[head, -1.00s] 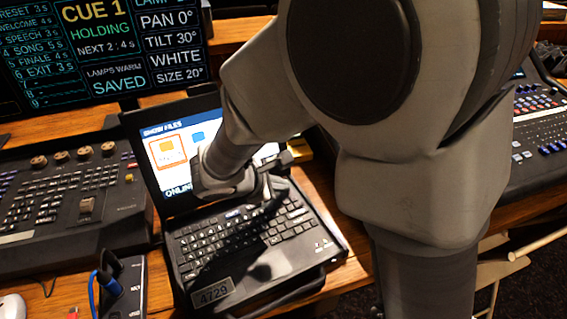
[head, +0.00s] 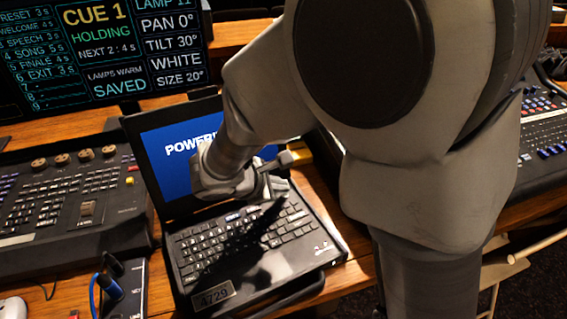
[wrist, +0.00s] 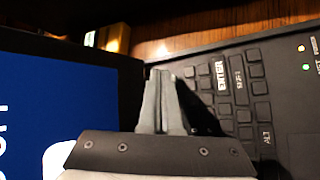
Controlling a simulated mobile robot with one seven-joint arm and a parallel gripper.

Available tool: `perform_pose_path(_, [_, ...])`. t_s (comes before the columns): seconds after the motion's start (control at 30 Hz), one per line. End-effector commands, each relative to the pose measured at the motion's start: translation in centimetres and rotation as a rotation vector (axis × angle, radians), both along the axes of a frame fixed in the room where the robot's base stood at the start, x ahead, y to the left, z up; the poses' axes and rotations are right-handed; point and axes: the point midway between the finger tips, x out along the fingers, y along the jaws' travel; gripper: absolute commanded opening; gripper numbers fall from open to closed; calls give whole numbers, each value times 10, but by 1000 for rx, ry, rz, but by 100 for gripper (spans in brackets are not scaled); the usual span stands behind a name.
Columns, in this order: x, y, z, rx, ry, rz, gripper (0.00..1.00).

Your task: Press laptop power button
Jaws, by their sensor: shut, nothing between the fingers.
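The laptop (head: 300,262) stands open on the wooden desk, with a label reading 4729 on its front edge. Its screen (head: 165,128) is blue with white text beginning "POWER"; my arm covers the rest. In the wrist view the blue screen (wrist: 35,110) is at the left and the keyboard (wrist: 240,90) at the right. My gripper (wrist: 163,72) is shut and empty, its fingertips over the keyboard's far corner by the hinge. It also shows in the head view (head: 278,180). The power button is not visible, and I cannot tell whether the fingertips touch the laptop.
A control desk with keys and knobs (head: 70,195) stands left of the laptop, and a mixing desk (head: 545,130) is at the right. A cue monitor (head: 110,50) is behind. A small box with a blue cable (head: 130,285) sits close to the laptop's left side.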

Motion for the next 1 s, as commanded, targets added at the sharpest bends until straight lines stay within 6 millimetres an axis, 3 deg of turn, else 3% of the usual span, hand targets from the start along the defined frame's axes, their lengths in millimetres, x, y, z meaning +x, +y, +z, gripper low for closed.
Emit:
perform_pose_path(0.43, [0, 0, 6, 0, 0, 0, 0])
perform_pose_path(0.9, [0, 0, 51, 1, 0, -1, 0])
perform_pose_path(1.0, [0, 0, 54, 0, 1, -1, 0])
